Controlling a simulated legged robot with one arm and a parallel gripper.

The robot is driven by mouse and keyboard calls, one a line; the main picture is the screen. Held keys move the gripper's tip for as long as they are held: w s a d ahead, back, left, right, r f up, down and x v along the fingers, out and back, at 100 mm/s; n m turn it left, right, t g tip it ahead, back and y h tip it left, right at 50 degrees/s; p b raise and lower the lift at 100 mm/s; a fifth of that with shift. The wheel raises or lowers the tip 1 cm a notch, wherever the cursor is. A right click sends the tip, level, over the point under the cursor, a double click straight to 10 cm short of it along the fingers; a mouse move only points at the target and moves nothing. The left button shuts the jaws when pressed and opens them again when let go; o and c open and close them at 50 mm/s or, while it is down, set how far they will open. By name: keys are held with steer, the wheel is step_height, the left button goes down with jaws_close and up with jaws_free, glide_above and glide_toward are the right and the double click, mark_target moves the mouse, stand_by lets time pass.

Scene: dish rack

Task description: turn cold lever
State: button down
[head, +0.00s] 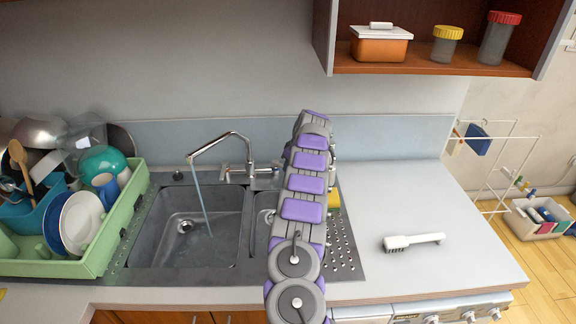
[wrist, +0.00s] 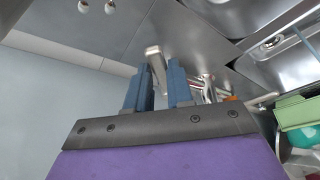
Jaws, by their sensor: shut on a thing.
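The chrome tap (head: 235,150) stands behind the sink, with a stream of water (head: 202,195) falling from its spout into the left basin. A left tap lever (head: 226,173) and a right tap lever (head: 275,168) flank it; no hot or cold mark is readable. In the wrist view, my gripper (wrist: 158,85) has its two blue fingers on either side of a pale metal lever (wrist: 154,58), likely the right one, with its end showing beyond them. In the head view my gripper is hidden behind my purple and grey arm, which also covers part of the right basin.
A green dish rack (head: 110,235) with plates and bowls stands left of the sink. A white brush (head: 412,241) lies on the otherwise clear right counter (head: 450,275). A wooden shelf (head: 440,70) with an orange box and jars hangs at upper right.

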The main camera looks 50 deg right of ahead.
steer(key=shift+a, duration=0.25)
steer(key=shift+d, duration=0.25)
steer(key=c, duration=1)
jaws_free()
steer(key=shift+c, duration=0.2)
steer(key=p+v, duration=0.2)
steer(key=v, duration=0.9)
steer(key=shift+s+r, duration=0.2)
steer(key=shift+r, duration=0.1)
steer(key=shift+d, duration=0.1)
